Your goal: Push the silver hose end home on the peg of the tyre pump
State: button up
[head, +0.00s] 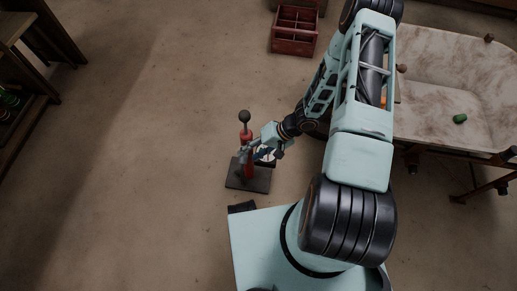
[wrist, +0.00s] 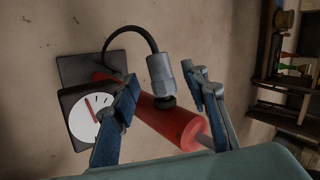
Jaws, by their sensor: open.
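The tyre pump (head: 249,162) stands on a dark base plate (head: 235,180) on the floor, with a red barrel and a black ball handle. In the wrist view its red barrel (wrist: 182,126) lies slanted behind my fingers. The silver hose end (wrist: 160,74) hangs on a curved black hose (wrist: 145,34); its lower end meets a dark stub on the barrel's side, and I cannot tell how far it is seated. My gripper (wrist: 160,76) is open, one blue finger on either side of the hose end, with gaps showing. In the head view my gripper (head: 258,150) is beside the pump and hides the hose end.
A white dial gauge (wrist: 85,118) sits close by my left finger in the wrist view. A red crate (head: 294,43) lies farther back on the floor. A table (head: 455,75) with a green item (head: 460,118) stands at right, shelves at left. Floor left of the pump is clear.

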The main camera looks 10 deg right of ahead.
jog(key=shift+x, duration=1.35)
jog(key=shift+c, duration=0.4)
grip_shut()
jog(key=shift+w, duration=0.1)
jog(key=shift+y+b, duration=0.35)
jog(key=shift+y, duration=0.05)
jog(key=shift+g+y+b, duration=0.4)
jog(key=shift+d+m+g+y+b, duration=0.1)
jog(key=shift+m+g+y+b, duration=0.4)
jog(key=shift+y+b, duration=0.75)
jog(key=shift+r+h+b, duration=0.1)
jog(key=shift+h+b, duration=0.2)
jog(key=shift+h, duration=0.05)
